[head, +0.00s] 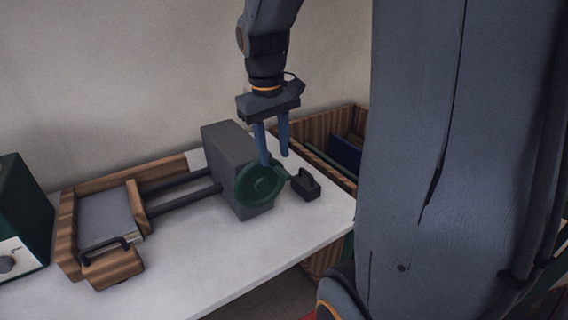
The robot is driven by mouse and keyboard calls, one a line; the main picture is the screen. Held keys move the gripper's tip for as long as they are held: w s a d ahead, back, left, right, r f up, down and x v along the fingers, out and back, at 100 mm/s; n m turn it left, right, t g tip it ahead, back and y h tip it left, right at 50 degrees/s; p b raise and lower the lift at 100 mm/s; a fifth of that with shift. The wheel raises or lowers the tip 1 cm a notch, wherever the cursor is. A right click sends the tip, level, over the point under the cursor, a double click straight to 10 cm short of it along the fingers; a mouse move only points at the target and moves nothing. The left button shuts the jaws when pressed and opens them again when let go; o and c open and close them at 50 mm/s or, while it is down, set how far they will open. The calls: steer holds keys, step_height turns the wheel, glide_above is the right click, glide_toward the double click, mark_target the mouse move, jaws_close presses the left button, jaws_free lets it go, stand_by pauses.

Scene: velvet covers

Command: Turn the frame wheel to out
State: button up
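The green frame wheel (261,184) is mounted on the right face of a grey block (226,165) on the white table. Two dark rods (183,191) run from the block left to a wooden frame (68,236) holding a grey panel (105,215). My gripper (274,160) points down at the wheel's upper right edge. Its two blue fingers are apart. One fingertip overlaps the wheel's rim in the picture; I cannot tell whether it touches. Any out marking on the wheel is not legible.
A small dark block with a handle (305,185) sits right of the wheel. A wooden crate (345,118) with dark items stands beyond the table's right end. A green box with a knob (18,215) is at the left. The table's front is clear.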

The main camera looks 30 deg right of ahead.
mark_target(283, 170)
steer(key=shift+w+d+r, duration=0.15)
steer(key=shift+d+r, duration=0.15)
steer(key=shift+d, duration=0.25)
steer(key=shift+w+d+r, duration=0.1)
steer(key=shift+d+r, duration=0.15)
steer(key=shift+d, duration=0.3)
steer(key=shift+d+f+p, duration=0.15)
steer(key=shift+f+p, duration=0.2)
steer(key=shift+f, duration=1.45)
steer(key=shift+d+f+p, duration=0.1)
steer(key=shift+f+p, duration=0.25)
steer(key=shift+f, duration=1.4)
jaws_close()
